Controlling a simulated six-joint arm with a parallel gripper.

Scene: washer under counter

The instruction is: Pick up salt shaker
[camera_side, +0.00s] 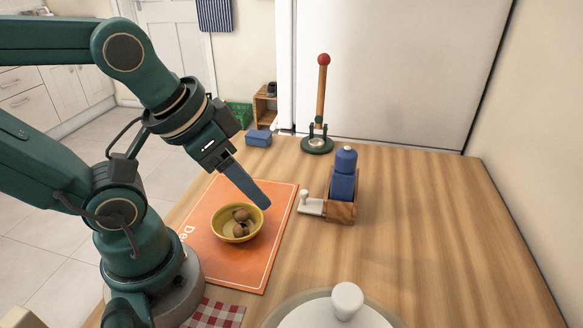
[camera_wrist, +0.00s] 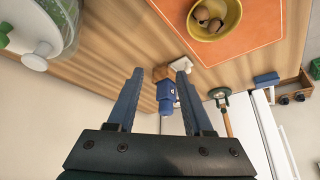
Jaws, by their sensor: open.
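A blue, round-topped shaker (camera_side: 344,172), which looks like the salt shaker, stands upright in a small wooden holder (camera_side: 341,212) on the wooden table, right of the bowl. Its lower part is hidden by the holder. In the wrist view the blue shaker (camera_wrist: 166,93) shows between my two fingers, beyond them and not touched. My gripper (camera_side: 266,203) is open and empty, above the mat and left of the holder. Its spread fingers (camera_wrist: 160,72) show in the wrist view.
A yellow bowl (camera_side: 222,229) with brown round items sits on an orange mat (camera_side: 258,267). A small white knobbed piece (camera_side: 309,206) adjoins the holder. A red-topped wooden-handled stand (camera_side: 320,105) and blue box (camera_side: 258,138) are behind. The table's right side is clear.

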